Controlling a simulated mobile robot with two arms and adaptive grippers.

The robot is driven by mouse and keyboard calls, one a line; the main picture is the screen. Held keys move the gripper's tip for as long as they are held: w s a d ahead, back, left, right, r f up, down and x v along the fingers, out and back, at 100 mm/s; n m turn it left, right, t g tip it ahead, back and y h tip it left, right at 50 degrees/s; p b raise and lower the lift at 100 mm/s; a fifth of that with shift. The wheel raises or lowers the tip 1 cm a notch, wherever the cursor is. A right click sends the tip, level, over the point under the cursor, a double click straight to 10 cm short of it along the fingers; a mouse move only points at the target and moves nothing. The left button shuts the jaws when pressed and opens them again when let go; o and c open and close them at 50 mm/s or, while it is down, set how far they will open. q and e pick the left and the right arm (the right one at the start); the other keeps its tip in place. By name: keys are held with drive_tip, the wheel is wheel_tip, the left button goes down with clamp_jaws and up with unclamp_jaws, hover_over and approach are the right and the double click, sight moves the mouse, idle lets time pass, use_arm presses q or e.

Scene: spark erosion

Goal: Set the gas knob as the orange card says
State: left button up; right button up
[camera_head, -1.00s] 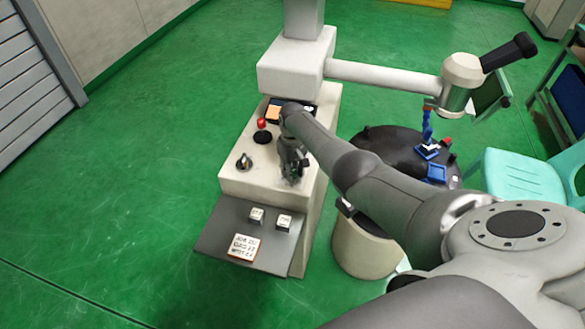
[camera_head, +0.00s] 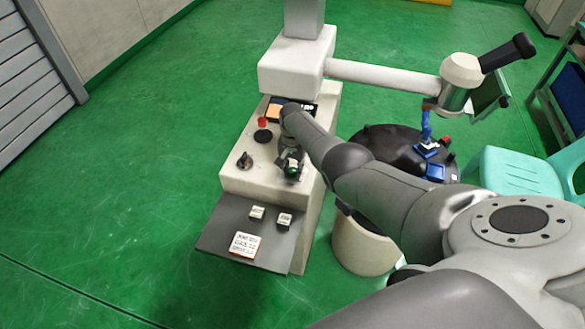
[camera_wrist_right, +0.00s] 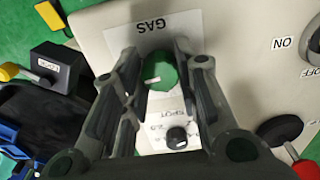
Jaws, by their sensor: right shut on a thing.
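The green gas knob (camera_wrist_right: 161,72) sits on the pale console top beside an upside-down GAS label (camera_wrist_right: 155,29) in the right wrist view. My right gripper (camera_wrist_right: 158,60) is around it, one finger on each side, shut on it. A white pointer mark shows on the knob's lower left edge. In the head view my right gripper (camera_head: 290,163) is over the console's right side, with the green knob (camera_head: 292,171) partly hidden by it. The orange-edged card (camera_head: 244,244) lies on the grey front shelf; its print is too small to read surely. My left gripper is not in view.
A black knob (camera_wrist_right: 177,138) stands close to the gas knob. A red-topped lever (camera_head: 262,124) and another black knob (camera_head: 244,161) are on the console's left. Two small blocks (camera_head: 257,212) sit on the shelf. A black round table (camera_head: 385,140) stands right of the console.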

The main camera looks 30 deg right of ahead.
sight(292, 170)
drive_tip(key=m, duration=0.4)
drive_tip(key=shift+r, duration=0.1)
drive_tip(key=shift+w+m, duration=0.1)
drive_tip(key=shift+m, duration=1.6)
drive_tip(key=o, duration=1)
wheel_tip(292, 170, up, 12)
